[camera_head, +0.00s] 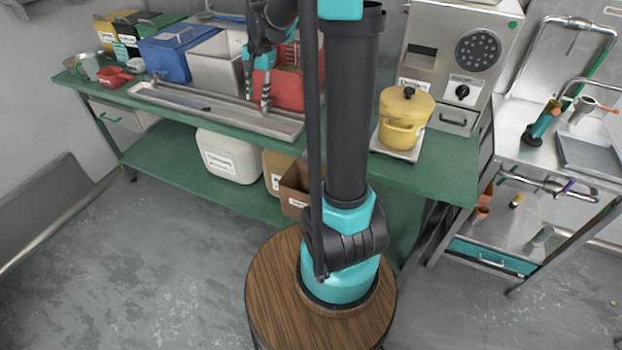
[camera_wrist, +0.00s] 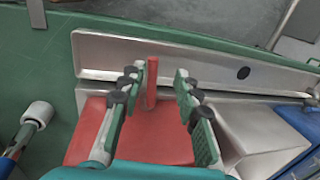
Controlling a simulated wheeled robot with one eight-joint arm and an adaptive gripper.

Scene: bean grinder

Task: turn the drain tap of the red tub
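The red tub (camera_head: 295,92) stands at the back of the green bench, partly hidden behind my arm in the head view. In the wrist view, its red wall (camera_wrist: 155,145) lies below and between my fingers. A red upright tap handle (camera_wrist: 152,80) sticks out from the tub toward the metal trough. My gripper (camera_wrist: 160,72) is open, with one finger on each side of the handle and the handle closer to the left finger. I cannot tell whether either finger touches it. In the head view, my gripper (camera_head: 257,102) points down in front of the tub.
A metal trough (camera_head: 180,98) runs along the bench in front of the tubs. A light grey tub (camera_head: 213,70) and a blue tub (camera_head: 172,55) stand left of the red tub. A yellow pot (camera_head: 402,122) and a metal machine (camera_head: 447,45) are to the right.

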